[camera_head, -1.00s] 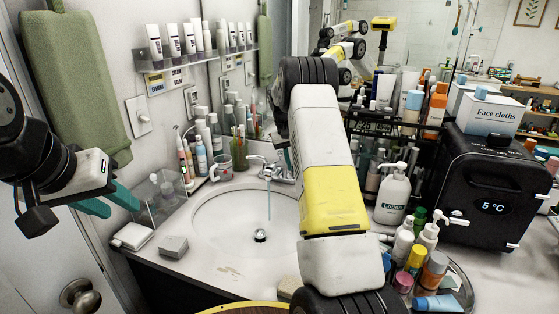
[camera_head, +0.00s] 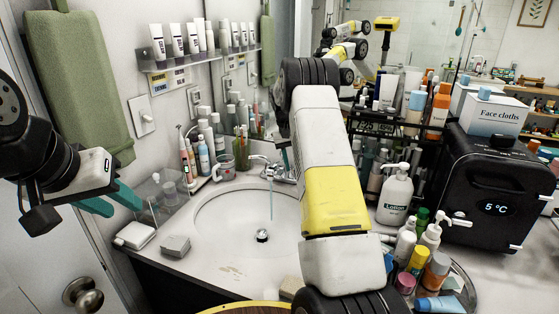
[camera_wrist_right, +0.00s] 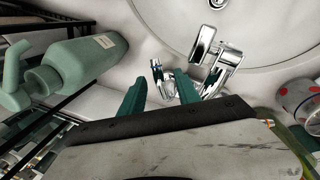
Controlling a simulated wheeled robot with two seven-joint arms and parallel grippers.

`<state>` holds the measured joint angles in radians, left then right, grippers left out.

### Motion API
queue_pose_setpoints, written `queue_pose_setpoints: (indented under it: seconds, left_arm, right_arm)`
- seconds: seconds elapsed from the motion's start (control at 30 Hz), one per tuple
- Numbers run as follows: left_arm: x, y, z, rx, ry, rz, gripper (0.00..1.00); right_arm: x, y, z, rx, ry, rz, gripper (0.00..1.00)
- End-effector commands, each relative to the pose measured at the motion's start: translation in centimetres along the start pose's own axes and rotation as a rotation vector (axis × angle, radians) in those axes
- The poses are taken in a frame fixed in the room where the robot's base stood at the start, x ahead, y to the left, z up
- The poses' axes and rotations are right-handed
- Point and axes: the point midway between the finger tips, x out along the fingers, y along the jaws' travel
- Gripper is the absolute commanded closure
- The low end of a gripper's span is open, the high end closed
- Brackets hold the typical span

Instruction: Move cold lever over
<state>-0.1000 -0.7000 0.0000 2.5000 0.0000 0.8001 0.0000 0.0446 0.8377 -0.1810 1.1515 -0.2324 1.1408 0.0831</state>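The chrome faucet (camera_head: 279,172) stands at the back of the round sink, and a thin stream of water falls from its spout. In the right wrist view, the spout (camera_wrist_right: 204,45) and a lever by it (camera_wrist_right: 222,80) show, and a small chrome lever (camera_wrist_right: 157,72) sits apart to their left. My right gripper (camera_wrist_right: 160,82) is open, with its teal fingertips on either side of this small lever; contact cannot be told. In the head view my right arm hides that gripper. No hot or cold mark is readable. My left gripper (camera_head: 122,203) is open and empty, left of the sink.
A lotion bottle (camera_head: 395,197) stands right of my arm; a green bottle (camera_wrist_right: 88,58) is left of the gripper. A cup (camera_head: 225,168) stands left of the faucet. A black cooler (camera_head: 495,190) and several bottles crowd the right.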

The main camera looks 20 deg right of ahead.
Motion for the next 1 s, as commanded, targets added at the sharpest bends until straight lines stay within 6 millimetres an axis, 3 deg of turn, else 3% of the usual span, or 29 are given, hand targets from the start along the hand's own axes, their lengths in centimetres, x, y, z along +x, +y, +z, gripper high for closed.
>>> queue_pose_setpoints:
  seconds: [0.17, 0.53, 1.0]
  left_arm:
    - [0.0, 0.0, 0.0, 0.000, 0.000, 0.000, 0.64]
    - [0.0, 0.0, 0.0, 0.000, 0.000, 0.000, 0.64]
    - [0.0, 0.0, 0.0, 0.000, 0.000, 0.000, 0.64]
  right_arm:
    - [-1.2, 0.0, -0.1, 0.000, 0.004, 0.000, 0.61]
    - [-7.0, 0.0, -0.1, 0.000, 0.002, 0.000, 0.61]
    - [-8.0, 0.0, 0.1, 0.000, 0.003, -0.002, 0.61]
